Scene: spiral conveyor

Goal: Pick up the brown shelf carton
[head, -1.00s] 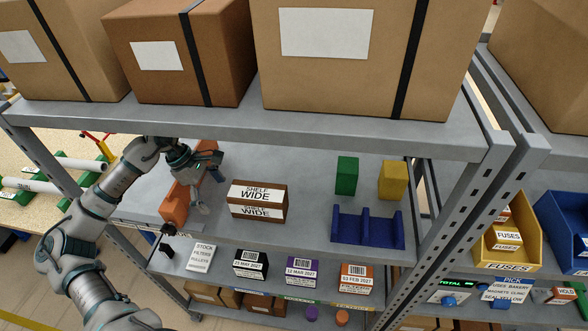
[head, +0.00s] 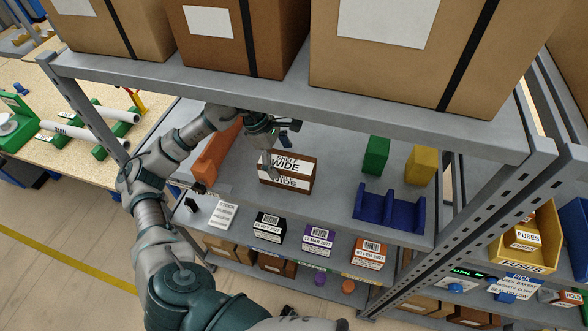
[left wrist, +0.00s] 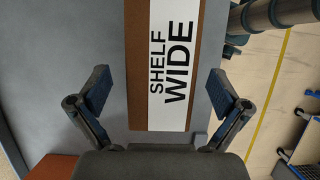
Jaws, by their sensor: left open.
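The brown shelf carton (head: 301,180), with a white "SHELF WIDE" label, stands on the middle shelf under the upper deck. My left gripper (head: 277,157) is open at the carton's back left in the head view, and its arm partly covers the carton's top. In the left wrist view the carton (left wrist: 136,40) lies ahead between the two open fingers (left wrist: 157,88), with a gap on each side. Whether a finger touches it cannot be told. My right gripper is not in view.
The upper deck (head: 330,108) with large cartons hangs close above my left arm. An orange block (head: 213,158) stands left of the carton; a blue holder (head: 388,212), green block (head: 376,155) and yellow block (head: 421,165) stand right. Small label boxes line the front ledge.

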